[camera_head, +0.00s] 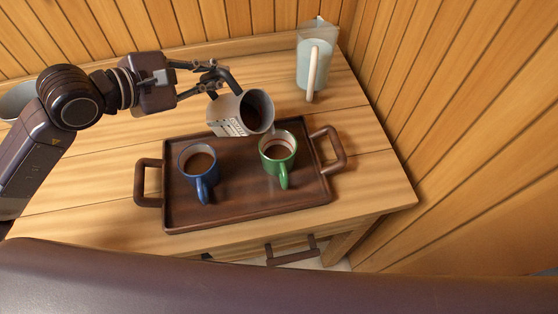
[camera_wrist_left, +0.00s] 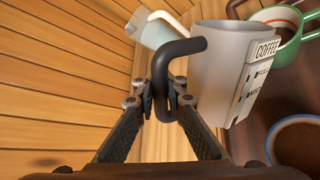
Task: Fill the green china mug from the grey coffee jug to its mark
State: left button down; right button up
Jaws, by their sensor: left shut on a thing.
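The grey coffee jug (camera_head: 228,112) has a black handle and a white label reading COFFEE, seen in the left wrist view (camera_wrist_left: 222,62). My left gripper (camera_head: 217,79) is shut on the jug's handle (camera_wrist_left: 166,85). The jug is tilted in the air, its mouth toward the right, with dark coffee inside. Its lip is close to the green china mug (camera_head: 281,163), just above and left of it. The green mug stands upright on the tray with brown coffee inside and a reddish line around its inner wall. I see no clear stream. My right gripper is not in view.
A dark wooden tray (camera_head: 230,215) with two side handles holds the green mug and a blue mug (camera_head: 203,178) containing coffee. A pale jug (camera_head: 316,62) with a cream handle stands at the back right. Wood walls close the back and right.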

pick_arm(q)
jog(key=shift+r, duration=0.15)
jog(key=shift+s+d+r, duration=0.1)
jog(key=shift+d+r, duration=0.15)
jog(key=shift+r, duration=0.1)
jog(key=shift+r, duration=0.1)
dwell(0.3)
jog(key=shift+d+r+m, duration=0.1)
jog(key=shift+d+m, duration=0.05)
jog(key=shift+m, duration=0.15)
jog(key=shift+s+r, duration=0.1)
jog(key=shift+r, duration=0.05)
dwell(0.5)
jog(key=shift+s+d+r+y, duration=0.1)
jog(key=shift+d+r+y, duration=0.1)
jog(key=shift+y, duration=0.1)
jog(key=shift+f+b, duration=0.1)
jog(key=shift+b, duration=0.2)
